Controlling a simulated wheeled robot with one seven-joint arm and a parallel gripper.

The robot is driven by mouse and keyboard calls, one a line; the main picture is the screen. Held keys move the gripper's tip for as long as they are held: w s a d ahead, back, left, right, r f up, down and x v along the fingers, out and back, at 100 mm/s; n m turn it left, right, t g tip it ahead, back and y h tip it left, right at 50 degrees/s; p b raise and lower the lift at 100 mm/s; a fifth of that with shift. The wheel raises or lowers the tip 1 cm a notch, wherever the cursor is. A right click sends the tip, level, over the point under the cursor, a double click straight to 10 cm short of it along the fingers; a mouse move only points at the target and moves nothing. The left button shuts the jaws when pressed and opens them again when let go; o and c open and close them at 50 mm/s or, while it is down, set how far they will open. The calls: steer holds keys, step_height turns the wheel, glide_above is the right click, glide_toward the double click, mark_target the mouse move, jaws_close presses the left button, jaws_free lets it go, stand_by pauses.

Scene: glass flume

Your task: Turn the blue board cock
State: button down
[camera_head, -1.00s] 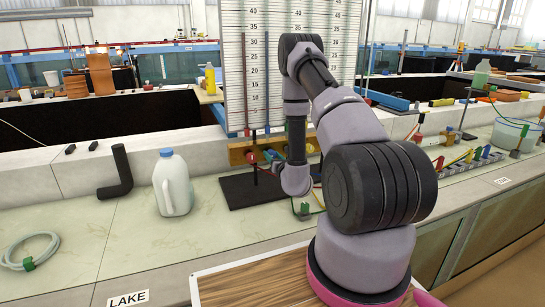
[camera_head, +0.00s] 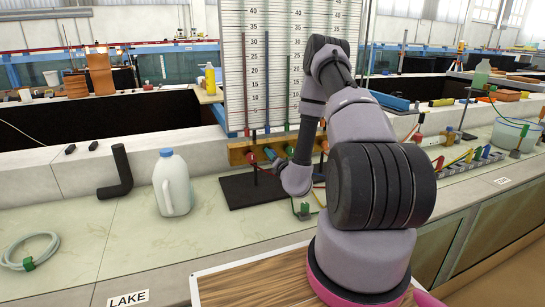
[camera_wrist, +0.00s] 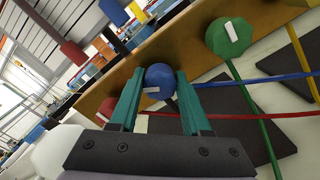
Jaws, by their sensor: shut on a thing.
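The blue board cock (camera_wrist: 160,77) is a round blue knob with a small white mark, on the wooden strip at the foot of the scale board. My gripper (camera_wrist: 159,73) has one teal finger on each side of it and is shut on it. In the head view my gripper (camera_head: 273,155) is at the strip, and its hand and fingers largely hide the blue cock. The red cock (camera_wrist: 102,111) is beside it at left, partly behind a finger. The green cock (camera_wrist: 228,37) is at upper right, apart from the fingers.
The scale board (camera_head: 233,75) stands behind the strip (camera_head: 236,155). Coloured tubes run from the cocks over a dark mat (camera_head: 240,190). A white jug (camera_head: 173,185) and a black elbow pipe (camera_head: 122,170) stand left on the counter. Counter between jug and coiled hose (camera_head: 30,250) is clear.

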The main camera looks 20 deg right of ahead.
steer(key=m, duration=0.6)
steer(key=shift+d+f+m, duration=0.1)
steer(key=shift+m, duration=0.2)
steer(key=m, duration=0.5)
stand_by(0.4)
steer(key=shift+c, duration=1.9)
jaws_free()
steer(key=s, duration=1.1)
steer(key=shift+w, duration=0.1)
